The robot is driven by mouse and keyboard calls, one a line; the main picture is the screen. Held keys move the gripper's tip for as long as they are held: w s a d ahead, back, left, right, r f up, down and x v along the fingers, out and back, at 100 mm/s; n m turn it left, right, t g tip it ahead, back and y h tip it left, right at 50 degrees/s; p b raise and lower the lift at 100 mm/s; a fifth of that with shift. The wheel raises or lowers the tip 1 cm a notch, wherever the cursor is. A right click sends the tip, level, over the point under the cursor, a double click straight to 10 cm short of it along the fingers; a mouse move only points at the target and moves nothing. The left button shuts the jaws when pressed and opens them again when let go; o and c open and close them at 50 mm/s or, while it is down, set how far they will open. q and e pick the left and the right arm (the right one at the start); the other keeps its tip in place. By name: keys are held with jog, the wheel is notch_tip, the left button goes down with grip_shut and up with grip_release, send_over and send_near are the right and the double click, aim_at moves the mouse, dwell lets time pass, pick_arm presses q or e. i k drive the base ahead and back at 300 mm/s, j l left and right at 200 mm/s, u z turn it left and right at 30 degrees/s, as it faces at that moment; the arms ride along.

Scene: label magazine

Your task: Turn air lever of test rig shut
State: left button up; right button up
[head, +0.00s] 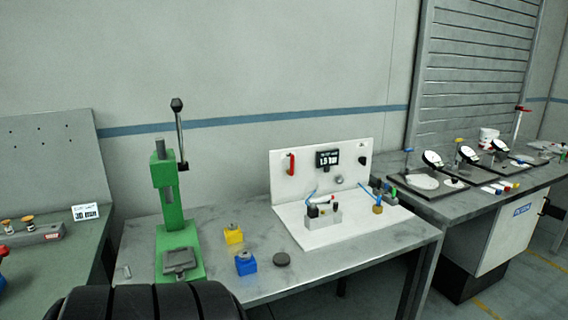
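The test rig (350,222) is a white base plate with an upright white back panel on the grey table. A red lever (291,163) is on the left of the back panel and hangs roughly upright; I take it to be the air lever. A dark display (327,158) beside it shows white figures, too small to read surely. A round grey part (338,180) sits below the display. A small grey block (322,214) with blue tubing stands on the base plate. Neither of my grippers is in view.
A green lever press (170,212) stands left of the rig. Another bench (470,203) with several instruments is on the right. The table's front right is clear.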

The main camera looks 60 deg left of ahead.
aim_at(290, 172)
jog(key=u, duration=1.45)
jog(key=i+j+u, duration=0.45)
jog(key=j, duration=0.1)
